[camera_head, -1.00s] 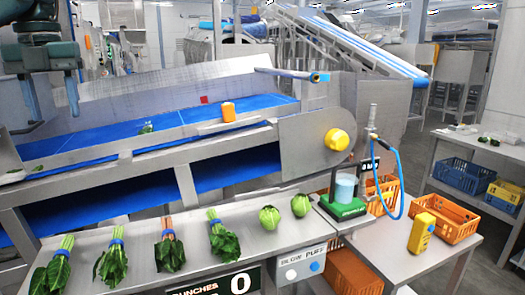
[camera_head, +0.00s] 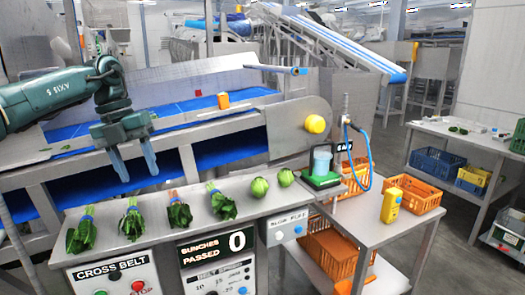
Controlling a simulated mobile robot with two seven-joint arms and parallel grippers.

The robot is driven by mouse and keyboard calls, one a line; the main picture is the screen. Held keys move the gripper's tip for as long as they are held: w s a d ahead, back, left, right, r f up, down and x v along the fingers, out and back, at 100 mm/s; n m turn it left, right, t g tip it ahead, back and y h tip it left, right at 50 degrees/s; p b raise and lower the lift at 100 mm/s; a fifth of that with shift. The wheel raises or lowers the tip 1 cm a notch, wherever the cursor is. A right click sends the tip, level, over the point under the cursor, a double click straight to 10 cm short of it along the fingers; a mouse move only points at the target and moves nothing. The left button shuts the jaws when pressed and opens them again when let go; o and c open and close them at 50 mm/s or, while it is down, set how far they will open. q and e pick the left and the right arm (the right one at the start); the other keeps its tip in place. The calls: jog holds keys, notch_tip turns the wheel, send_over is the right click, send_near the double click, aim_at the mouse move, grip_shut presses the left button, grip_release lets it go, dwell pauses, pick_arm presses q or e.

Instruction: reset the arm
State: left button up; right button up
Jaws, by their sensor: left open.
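My left arm comes in from the left, and its gripper (camera_head: 134,168) hangs with the fingers pointing down. The gripper is open and empty, with a gap between its two fingers. It appears in front of the blue conveyor belt (camera_head: 180,106), above and behind the bunches of greens on the steel shelf (camera_head: 155,232). My right gripper is not in view.
Banded leafy bunches (camera_head: 131,222) and two round green heads (camera_head: 259,187) line the shelf. A green scale (camera_head: 321,180) holds a light-blue cup. A yellow device (camera_head: 391,205) and orange crate (camera_head: 416,195) stand on the right table. A counter display (camera_head: 216,246) reads 0.

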pick_arm(q)
jog(key=s+d+f+m+g+h, duration=0.1)
jog(key=s+d+f+h, duration=0.15)
jog(key=d+f, duration=0.7)
jog(key=s+d+f+m+g+h, duration=0.15)
jog(key=d+f+h, duration=0.25)
jog(key=d+f, duration=0.55)
jog(key=s+d+f+n+t+h, duration=0.1)
jog(key=s+d+n+t+h, duration=0.1)
jog(key=s+d+n+h, duration=0.3)
jog(key=d+n+t+h, duration=0.1)
jog(key=d+t+h, duration=0.1)
jog(key=d, duration=0.5)
jog(key=s+d+f+n+t+h, duration=0.1)
jog(key=s+d+n+h, duration=0.25)
jog(key=d, duration=0.35)
jog(key=s+a+f+n+t+y, duration=0.3)
jog(key=a+f+n+t+y, duration=0.95)
jog(key=n, duration=0.65)
jog(key=s+a+f+n+g+y, duration=0.4)
jog(key=s+a+f+n, duration=0.1)
jog(key=s+a+f, duration=0.6)
jog(key=shift+s+a+f+n+g, duration=0.35)
jog(key=shift+s+f, duration=0.2)
jog(key=shift+s, duration=0.7)
